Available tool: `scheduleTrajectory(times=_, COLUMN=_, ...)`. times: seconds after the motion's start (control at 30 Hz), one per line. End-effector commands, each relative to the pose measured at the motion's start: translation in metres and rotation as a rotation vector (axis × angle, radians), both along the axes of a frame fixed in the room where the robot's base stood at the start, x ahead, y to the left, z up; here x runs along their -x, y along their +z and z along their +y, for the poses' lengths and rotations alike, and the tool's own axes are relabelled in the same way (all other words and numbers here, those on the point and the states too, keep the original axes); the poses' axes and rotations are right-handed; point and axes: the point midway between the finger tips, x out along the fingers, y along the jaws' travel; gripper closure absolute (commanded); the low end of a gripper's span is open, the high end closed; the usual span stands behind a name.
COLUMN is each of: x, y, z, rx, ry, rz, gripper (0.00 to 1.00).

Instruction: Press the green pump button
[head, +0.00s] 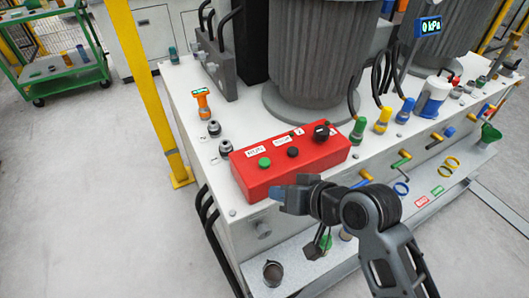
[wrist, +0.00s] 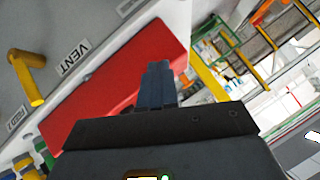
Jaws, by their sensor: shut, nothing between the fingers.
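The red control box (head: 290,165) sits at the near corner of the white bench top. The green button (head: 264,162) is on its top, at the left, below a label reading RUN. A black button (head: 293,152) and a black knob (head: 321,130) are to its right. My gripper (head: 277,194) is shut and empty, in front of the box's near face and nearer the camera than the green button. In the wrist view my shut fingers (wrist: 158,80) show against the red box (wrist: 125,75); the green button is not visible there.
A display (head: 429,26) reads 0 kPa. Green (head: 358,130) and yellow (head: 383,119) fittings stand right of the box. An orange gauge (head: 202,102) stands behind it. In the wrist view a yellow handle (wrist: 27,75) is near a VENT label. Floor at left is clear.

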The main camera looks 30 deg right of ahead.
Motion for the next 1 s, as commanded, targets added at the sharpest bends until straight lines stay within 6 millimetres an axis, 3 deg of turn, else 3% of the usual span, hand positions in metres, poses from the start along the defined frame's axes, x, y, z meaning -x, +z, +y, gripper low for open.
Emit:
scheduleTrajectory(times=0.03, x=-0.021, y=0.023, z=-0.004, rx=-0.013, ry=0.02, rz=0.008, gripper=1.0)
scheduleTrajectory(times=0.2, x=-0.062, y=0.072, z=-0.01, rx=-0.043, ry=0.102, rz=0.074, gripper=1.0)
scheduleTrajectory(times=0.4, x=-0.087, y=0.114, z=-0.018, rx=-0.048, ry=0.173, rz=0.134, gripper=1.0)
scheduleTrajectory(times=0.57, x=-0.092, y=0.127, z=-0.021, rx=-0.047, ry=0.197, rz=0.154, gripper=1.0)
scheduleTrajectory(times=1.0, x=-0.092, y=0.125, z=-0.021, rx=-0.047, ry=0.199, rz=0.156, gripper=1.0)
